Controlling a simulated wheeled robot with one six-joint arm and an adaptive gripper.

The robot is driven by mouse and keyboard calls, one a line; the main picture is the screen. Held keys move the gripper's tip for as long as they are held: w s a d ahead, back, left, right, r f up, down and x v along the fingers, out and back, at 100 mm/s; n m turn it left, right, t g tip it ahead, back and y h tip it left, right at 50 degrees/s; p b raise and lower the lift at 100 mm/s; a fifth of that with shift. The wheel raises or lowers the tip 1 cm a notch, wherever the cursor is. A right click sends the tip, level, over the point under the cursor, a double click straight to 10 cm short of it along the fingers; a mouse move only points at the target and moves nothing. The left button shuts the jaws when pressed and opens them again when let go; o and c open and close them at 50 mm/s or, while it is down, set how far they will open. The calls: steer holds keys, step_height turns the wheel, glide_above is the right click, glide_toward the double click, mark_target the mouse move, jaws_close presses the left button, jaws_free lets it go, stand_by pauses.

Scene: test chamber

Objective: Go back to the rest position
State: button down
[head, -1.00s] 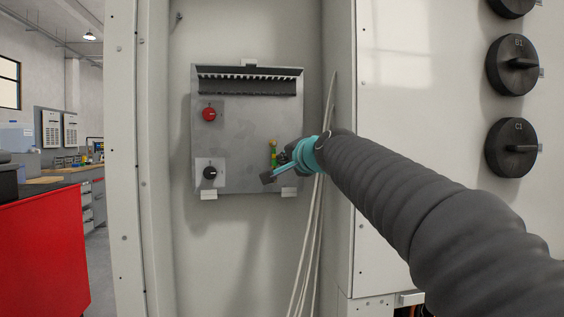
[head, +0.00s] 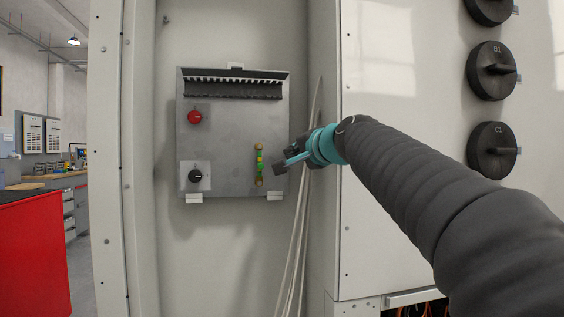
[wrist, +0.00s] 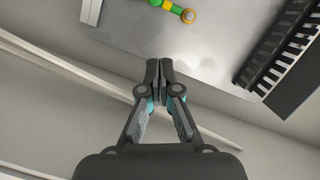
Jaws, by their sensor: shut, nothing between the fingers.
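My gripper (head: 279,168) is in front of the lower right edge of a grey panel (head: 225,145) mounted inside an open cabinet bay. In the wrist view my gripper (wrist: 159,68) has its fingertips together with nothing between them. A green and yellow part (head: 259,165) stands upright on the panel, just left of the gripper in the head view. It also shows at the top of the wrist view (wrist: 172,8), apart from the fingers.
The panel carries a red knob (head: 195,117), a black knob (head: 196,176) and a black slotted strip (head: 233,88). Pale cables (head: 298,235) hang beside the gripper. Large black dials (head: 492,70) are on the right cabinet face. A red cabinet (head: 35,255) stands at left.

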steer(key=v, duration=0.6)
steer(key=s+d+f+n+g+h, duration=0.1)
steer(key=s+f+n+g+h, duration=0.15)
steer(key=f, duration=0.85)
steer(key=s+d+f+n+g+h, duration=0.1)
steer(key=s+d+f+n+g, duration=0.15)
steer(key=f, duration=0.85)
steer(key=s+d+f+n+g+h, duration=0.1)
steer(key=s+d+f+g, duration=0.1)
steer(key=s+f, duration=0.9)
steer(key=s+d+f+n+g+h+p, duration=0.1)
steer(key=s+d+f+n+g+h, duration=0.1)
steer(key=s+f, duration=0.8)
steer(key=s+d+g, duration=0.1)
steer(key=s+d, duration=0.1)
steer(key=s, duration=0.2)
steer(key=shift+s+f, duration=0.2)
steer(key=shift+f, duration=0.2)
steer(key=shift+d+h, duration=0.1)
steer(key=shift+h, duration=0.15)
